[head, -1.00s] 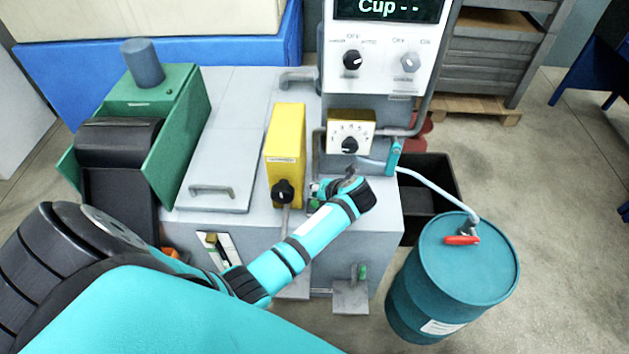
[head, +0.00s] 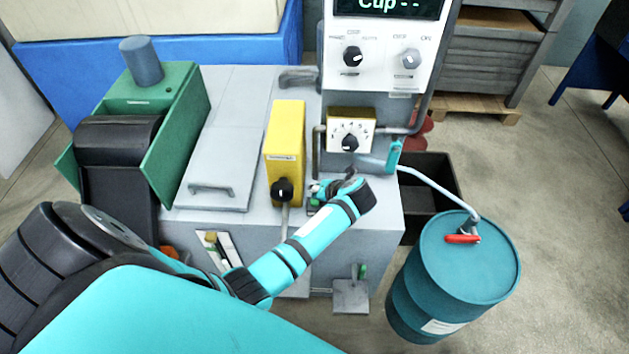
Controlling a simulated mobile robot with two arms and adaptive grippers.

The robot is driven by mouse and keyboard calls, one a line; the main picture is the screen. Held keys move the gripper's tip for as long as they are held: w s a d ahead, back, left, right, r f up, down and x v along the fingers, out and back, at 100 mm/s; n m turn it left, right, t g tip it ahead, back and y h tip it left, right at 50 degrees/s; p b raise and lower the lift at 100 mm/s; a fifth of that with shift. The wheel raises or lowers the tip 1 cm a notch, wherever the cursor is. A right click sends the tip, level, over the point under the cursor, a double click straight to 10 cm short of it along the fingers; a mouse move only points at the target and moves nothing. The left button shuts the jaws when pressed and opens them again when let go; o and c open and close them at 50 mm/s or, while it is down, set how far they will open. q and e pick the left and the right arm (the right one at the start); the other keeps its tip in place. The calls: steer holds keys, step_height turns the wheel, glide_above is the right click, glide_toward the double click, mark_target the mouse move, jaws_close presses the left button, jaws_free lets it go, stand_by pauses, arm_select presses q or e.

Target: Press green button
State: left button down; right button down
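The green button (head: 313,204) shows as a small patch of green on the front part of the grey machine, right of the yellow box. It is partly hidden by my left gripper (head: 333,187), which is at the end of the teal arm, just above and beside it. I cannot tell whether the gripper touches the button. Its fingers are small and overlapped by the wrist, so their opening is unclear. My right gripper is not in view.
The yellow box (head: 285,140) with a black knob stands close left of the gripper. A dial box (head: 350,122) and a control panel (head: 380,60) are behind. A pipe leads to a teal drum (head: 465,270) at the right. A black bin (head: 440,180) stands behind the drum.

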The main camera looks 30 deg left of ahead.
mark_target(317, 200)
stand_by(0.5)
arm_select(q)
steer(key=shift+f, duration=0.15)
steer(key=shift+f+b, duration=0.3)
steer(key=shift+f+b, duration=0.45)
steer(key=shift+f, duration=0.1)
stand_by(0.6)
stand_by(0.3)
steer(key=shift+r+p, duration=0.9)
steer(key=shift+r, duration=0.1)
step_height(317, 200, up, 5)
steer(key=p, duration=0.4)
